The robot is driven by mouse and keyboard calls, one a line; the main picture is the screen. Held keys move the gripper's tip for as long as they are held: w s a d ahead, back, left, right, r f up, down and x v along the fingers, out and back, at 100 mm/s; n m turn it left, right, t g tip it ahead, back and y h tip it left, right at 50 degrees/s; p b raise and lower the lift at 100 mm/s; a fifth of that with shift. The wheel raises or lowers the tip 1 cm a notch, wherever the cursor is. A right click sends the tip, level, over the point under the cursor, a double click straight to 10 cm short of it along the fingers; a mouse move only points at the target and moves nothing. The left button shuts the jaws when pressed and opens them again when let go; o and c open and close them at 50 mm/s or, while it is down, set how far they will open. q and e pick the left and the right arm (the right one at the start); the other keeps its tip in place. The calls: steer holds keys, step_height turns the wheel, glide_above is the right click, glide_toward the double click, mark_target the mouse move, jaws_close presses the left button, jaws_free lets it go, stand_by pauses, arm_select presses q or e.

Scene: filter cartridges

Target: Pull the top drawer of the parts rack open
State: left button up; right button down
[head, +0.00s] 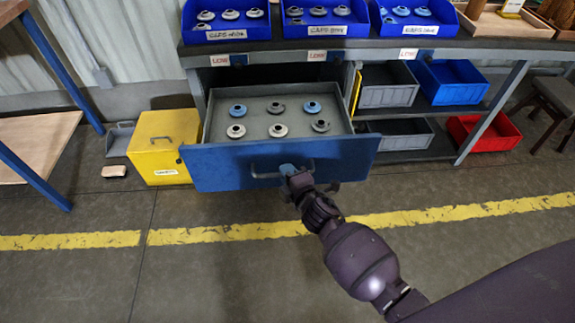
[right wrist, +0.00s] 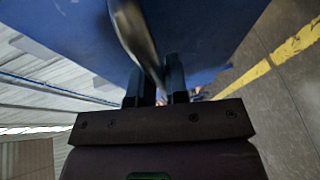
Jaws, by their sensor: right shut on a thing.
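The top drawer (head: 225,170) of the parts rack (head: 290,55) has a blue front and stands well out from the rack. Its grey inside holds several round caps, some blue and some grey, in two rows. My right gripper (head: 292,172) is at the drawer's front, shut on the curved metal handle (head: 262,175). In the right wrist view the handle (right wrist: 138,35) runs between the two dark fingers (right wrist: 158,88), with the blue drawer front (right wrist: 205,35) behind it. My left gripper is not in view.
Blue bins (head: 227,30) of caps stand on the rack's top. Grey, blue and red bins (head: 485,133) fill the shelves at right. A yellow box (head: 160,140) stands on the floor left of the drawer. The floor in front is clear, with a yellow line (head: 230,232).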

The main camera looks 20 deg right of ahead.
steer(key=shift+s, duration=0.2)
steer(key=c, duration=1.1)
jaws_free()
steer(key=shift+c, duration=0.2)
steer(key=p+v, duration=0.2)
steer(key=v, duration=0.8)
steer(key=shift+s, duration=0.4)
